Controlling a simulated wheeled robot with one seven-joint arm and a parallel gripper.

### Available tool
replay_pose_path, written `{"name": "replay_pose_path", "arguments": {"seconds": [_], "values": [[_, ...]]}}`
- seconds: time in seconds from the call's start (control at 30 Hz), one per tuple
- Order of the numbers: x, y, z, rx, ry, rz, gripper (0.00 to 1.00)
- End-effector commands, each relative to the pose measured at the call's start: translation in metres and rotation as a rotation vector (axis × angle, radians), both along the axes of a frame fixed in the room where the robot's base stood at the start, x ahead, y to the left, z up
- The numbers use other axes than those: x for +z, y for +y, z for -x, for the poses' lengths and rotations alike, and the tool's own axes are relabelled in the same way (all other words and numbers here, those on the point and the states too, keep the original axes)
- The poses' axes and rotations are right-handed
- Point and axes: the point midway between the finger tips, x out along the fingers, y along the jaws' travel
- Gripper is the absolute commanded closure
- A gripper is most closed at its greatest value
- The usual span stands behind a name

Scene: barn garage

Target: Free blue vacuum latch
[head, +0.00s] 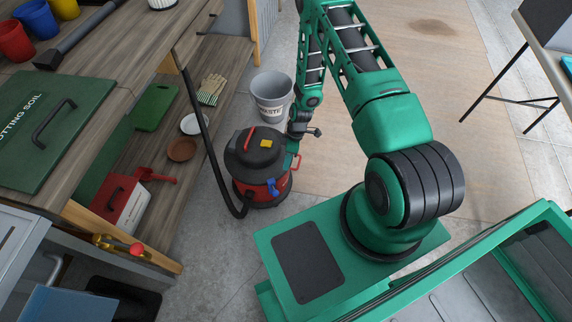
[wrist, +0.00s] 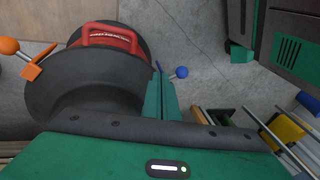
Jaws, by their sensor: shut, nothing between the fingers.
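The shop vacuum (head: 246,166), red with a black lid and red handle, stands on the concrete floor in the head view. Its blue latch (head: 272,187) is on the near side. The lid handle (wrist: 110,36) shows at the top of the wrist view. There the blue latch's round knob (wrist: 181,72) sticks out just right of my green fingers, and an orange-knobbed latch (wrist: 9,46) is at the far left. My gripper (head: 293,147) is shut and empty at the vacuum's right side. I cannot tell whether it touches anything; the fingertips are partly hidden.
A grey waste bin (head: 272,97) stands behind the vacuum. The black hose (head: 213,150) runs along its left, close to the wooden workbench (head: 128,75) and lower shelf. Right of my arm, the floor and tan mat (head: 425,75) are clear up to a table.

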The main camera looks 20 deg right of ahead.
Motion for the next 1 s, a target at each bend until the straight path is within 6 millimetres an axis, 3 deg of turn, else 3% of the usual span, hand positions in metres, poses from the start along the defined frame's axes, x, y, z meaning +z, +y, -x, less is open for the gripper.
{"name": "replay_pose_path", "arguments": {"seconds": [0.4,0.7,1.0], "values": [[-0.072,0.021,0.012,0.001,0.002,0.000,1.00],[-0.075,0.047,0.033,-0.001,0.002,0.000,1.00],[-0.076,0.050,0.035,-0.001,0.000,0.002,1.00]]}}
